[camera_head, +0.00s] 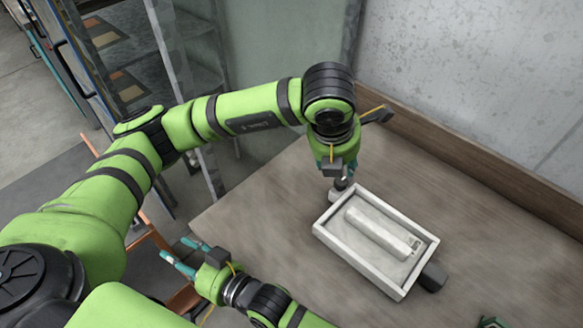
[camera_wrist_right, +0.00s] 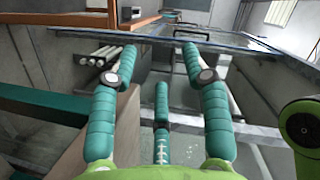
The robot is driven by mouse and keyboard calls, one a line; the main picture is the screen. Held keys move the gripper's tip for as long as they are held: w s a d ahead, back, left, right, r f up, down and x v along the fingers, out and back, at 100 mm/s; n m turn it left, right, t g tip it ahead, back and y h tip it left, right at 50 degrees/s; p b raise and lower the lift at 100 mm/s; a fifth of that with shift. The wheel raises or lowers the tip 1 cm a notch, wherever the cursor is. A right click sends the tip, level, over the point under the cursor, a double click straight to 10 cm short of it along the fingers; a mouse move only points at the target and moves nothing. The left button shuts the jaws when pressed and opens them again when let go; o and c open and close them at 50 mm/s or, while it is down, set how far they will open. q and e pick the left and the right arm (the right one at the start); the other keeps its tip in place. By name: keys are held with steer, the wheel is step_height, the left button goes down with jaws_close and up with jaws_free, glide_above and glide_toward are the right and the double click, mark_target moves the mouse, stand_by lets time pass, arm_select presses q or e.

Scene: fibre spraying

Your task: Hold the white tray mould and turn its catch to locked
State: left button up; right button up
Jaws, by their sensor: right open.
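The white tray mould (camera_head: 322,228) lies on the table, a shallow rectangular frame with a raised pale bar inside. A dark block (camera_head: 433,277) sits at its right end; I cannot tell whether it is the catch. My left gripper (camera_head: 341,184) points down at the tray's upper left end, by a small grey piece there. Its fingers are mostly hidden, so its grip is unclear. My right gripper (camera_head: 180,256) is open and empty, off the table's left edge and well apart from the tray. Its spread teal fingers also show in the right wrist view (camera_wrist_right: 160,75).
The brown table (camera_head: 480,270) is mostly clear around the tray. A wooden ledge (camera_head: 455,150) and grey wall border its back. A teal and dark object (camera_head: 492,322) is cut off at the bottom edge. A rack with shelves (camera_head: 110,45) stands at the upper left.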

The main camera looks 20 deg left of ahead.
steer(key=s+d+r+n+g, duration=0.2)
steer(key=r+n, duration=0.3)
steer(key=r, duration=0.2)
steer(key=s+d+r+n+g, duration=0.1)
steer(key=r+n+g, duration=0.1)
steer(key=r+n, duration=0.4)
steer(key=w+d+f+m+t+h, duration=0.25)
steer(key=w+d+m, duration=0.2)
steer(key=w, duration=0.35)
steer(key=w+d+f+m+t+h, duration=0.1)
steer(key=w+d+m+t+h, duration=0.3)
steer(key=w, duration=0.4)
steer(key=s+d+n+g+h, duration=0.15)
steer(key=d+g+h, duration=0.6)
steer(key=d, duration=1.45)
steer(key=n+t+h, duration=0.2)
steer(key=n+t, duration=0.1)
steer(key=n, duration=0.1)
glide_above(411, 221)
steer(key=shift+f, duration=0.85)
steer(key=shift+d+f, duration=0.1)
steer(key=shift+f, duration=0.15)
step_height(411, 221, down, 6)
steer(key=shift+f, duration=0.25)
